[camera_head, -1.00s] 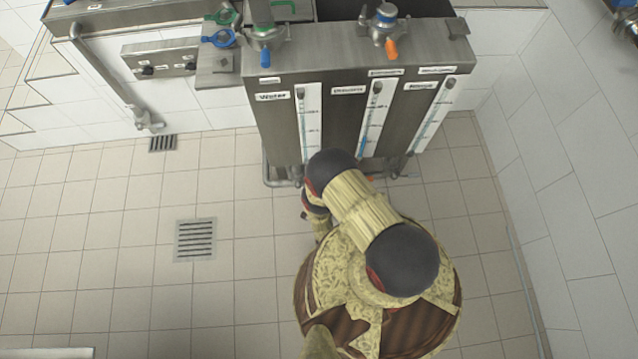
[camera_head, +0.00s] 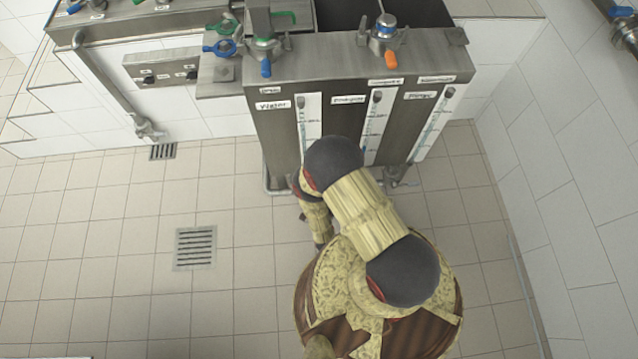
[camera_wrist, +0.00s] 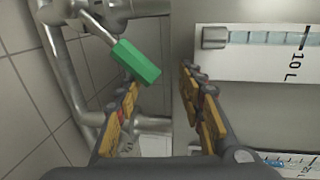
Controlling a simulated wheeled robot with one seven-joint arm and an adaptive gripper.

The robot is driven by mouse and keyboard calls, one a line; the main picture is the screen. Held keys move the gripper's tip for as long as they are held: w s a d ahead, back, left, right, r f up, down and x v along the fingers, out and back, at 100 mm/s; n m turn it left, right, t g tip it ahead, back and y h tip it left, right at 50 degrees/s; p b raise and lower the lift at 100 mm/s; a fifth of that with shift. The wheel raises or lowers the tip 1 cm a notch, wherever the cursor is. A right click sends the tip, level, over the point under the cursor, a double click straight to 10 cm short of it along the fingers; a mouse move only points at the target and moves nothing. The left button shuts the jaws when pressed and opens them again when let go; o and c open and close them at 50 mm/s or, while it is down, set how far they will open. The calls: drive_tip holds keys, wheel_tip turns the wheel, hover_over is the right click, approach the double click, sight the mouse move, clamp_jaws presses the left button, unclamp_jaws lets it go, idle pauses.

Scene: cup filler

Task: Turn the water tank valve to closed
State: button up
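A green valve handle (camera_wrist: 137,62) on a metal stem shows in the wrist view, beside bent metal pipes (camera_wrist: 68,75). My gripper (camera_wrist: 160,82) is open and empty, with its two yellow-padded fingers apart. The handle is just past the fingertips, closer to the left finger; I cannot tell whether they touch. In the head view the metal tank (camera_head: 280,130) carries a "Water" label (camera_head: 273,105) at its left. My arm hides the gripper and the green handle in that view.
A level gauge (camera_wrist: 258,52) marked 10 L is right of the fingers in the wrist view. The tiled floor left has a drain grate (camera_head: 195,247).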

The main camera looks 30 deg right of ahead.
drive_tip(key=shift+r, duration=0.35)
